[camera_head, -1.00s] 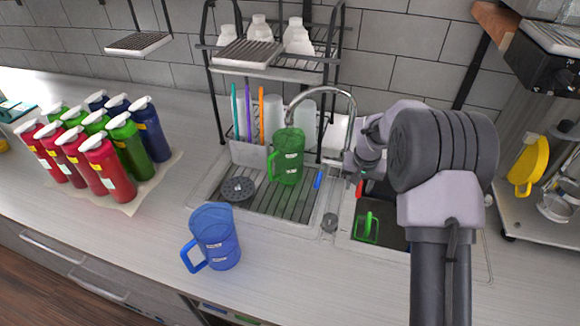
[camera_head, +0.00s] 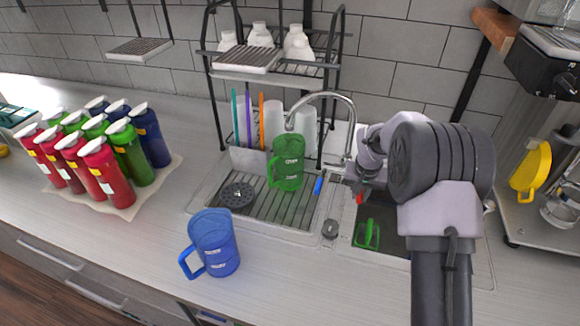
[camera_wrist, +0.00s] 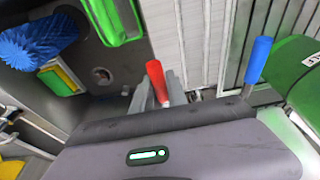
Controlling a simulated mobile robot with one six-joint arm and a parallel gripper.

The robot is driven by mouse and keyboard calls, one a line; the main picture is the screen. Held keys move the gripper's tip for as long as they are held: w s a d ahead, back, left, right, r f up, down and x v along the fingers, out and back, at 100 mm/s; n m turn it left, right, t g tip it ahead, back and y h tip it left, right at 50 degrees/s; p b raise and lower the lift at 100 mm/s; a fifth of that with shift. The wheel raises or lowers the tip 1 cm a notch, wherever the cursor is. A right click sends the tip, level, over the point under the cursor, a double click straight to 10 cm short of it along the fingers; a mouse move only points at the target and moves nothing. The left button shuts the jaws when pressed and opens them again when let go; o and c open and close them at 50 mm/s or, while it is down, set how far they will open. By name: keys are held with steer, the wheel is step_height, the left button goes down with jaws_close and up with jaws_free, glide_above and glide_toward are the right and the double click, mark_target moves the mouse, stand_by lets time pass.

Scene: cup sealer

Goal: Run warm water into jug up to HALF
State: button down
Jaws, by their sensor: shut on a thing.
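A green jug (camera_head: 287,165) stands upright in the left sink basin, under the end of the curved faucet spout (camera_head: 345,110); it also shows at the right edge of the wrist view (camera_wrist: 305,82). I cannot see a water stream or the level inside. The faucet has a blue handle (camera_head: 319,185) and a red handle (camera_wrist: 156,80). My gripper (camera_wrist: 160,95) is shut on the red handle, its fingers on either side. In the head view my gripper (camera_head: 355,183) is partly hidden by my wrist. A blue jug (camera_head: 214,248) stands on the counter in front of the sink.
Several red, green and blue bottles (camera_head: 95,165) stand on a mat at left. A rack (camera_head: 270,68) with white bottles stands behind the sink. A green-handled item (camera_head: 367,235) lies in the right basin, also in the wrist view.

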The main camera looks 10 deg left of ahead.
steer(key=shift+w+a+r+p, duration=0.1)
steer(key=shift+w+r+p, duration=0.15)
steer(key=shift+r+p, duration=0.4)
steer(key=shift+w+r+p, duration=0.2)
steer(key=shift+r+p, duration=0.1)
steer(key=shift+r, duration=0.6)
stand_by(6.5)
